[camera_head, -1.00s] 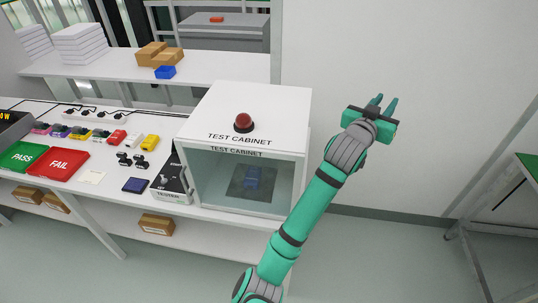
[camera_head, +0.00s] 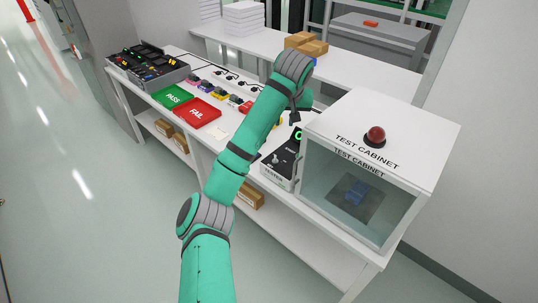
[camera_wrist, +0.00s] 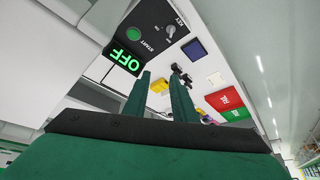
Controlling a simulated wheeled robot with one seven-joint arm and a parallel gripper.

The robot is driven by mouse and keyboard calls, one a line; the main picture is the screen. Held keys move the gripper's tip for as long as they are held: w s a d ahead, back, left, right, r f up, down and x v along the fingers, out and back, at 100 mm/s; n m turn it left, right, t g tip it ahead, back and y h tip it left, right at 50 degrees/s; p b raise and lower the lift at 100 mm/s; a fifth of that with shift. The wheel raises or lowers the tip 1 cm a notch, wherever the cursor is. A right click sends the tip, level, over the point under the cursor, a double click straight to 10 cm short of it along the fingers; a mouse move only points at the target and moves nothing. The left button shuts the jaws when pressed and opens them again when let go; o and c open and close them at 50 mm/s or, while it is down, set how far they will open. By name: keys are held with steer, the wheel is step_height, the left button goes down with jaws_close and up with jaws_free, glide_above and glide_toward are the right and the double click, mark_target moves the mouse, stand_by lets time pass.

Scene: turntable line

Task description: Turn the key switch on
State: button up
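The tester (camera_head: 283,172) is a dark-topped box beside the test cabinet in the head view, partly behind my arm. In the wrist view its panel shows upside down, with a green display (camera_wrist: 125,62) reading OFF, a green START button (camera_wrist: 134,34) and the key switch (camera_wrist: 171,31), a pale knob beside the KEY label. My gripper (camera_wrist: 161,84) has its two green fingers apart with nothing between them. The key switch lies beyond the fingertips in the picture, with no contact visible. In the head view my arm hides most of the gripper.
The test cabinet (camera_head: 318,190) with a red dome on top stands right of the tester. A green PASS tray (camera_head: 172,97) and a red FAIL tray (camera_head: 198,113) lie to the left. Small coloured parts and a dark blue pad (camera_wrist: 195,49) lie near the tester.

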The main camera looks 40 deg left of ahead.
steer(key=shift+n+g+h, duration=0.3)
steer(key=shift+n, duration=0.2)
steer(key=a+f, duration=0.1)
steer(key=f, duration=0.5)
steer(key=a+f, duration=0.1)
steer(key=f, duration=0.5)
steer(key=a+f, duration=0.1)
steer(key=f, duration=0.5)
steer(key=shift+w+a, duration=0.1)
steer(key=shift+a, duration=0.1)
jaws_close()
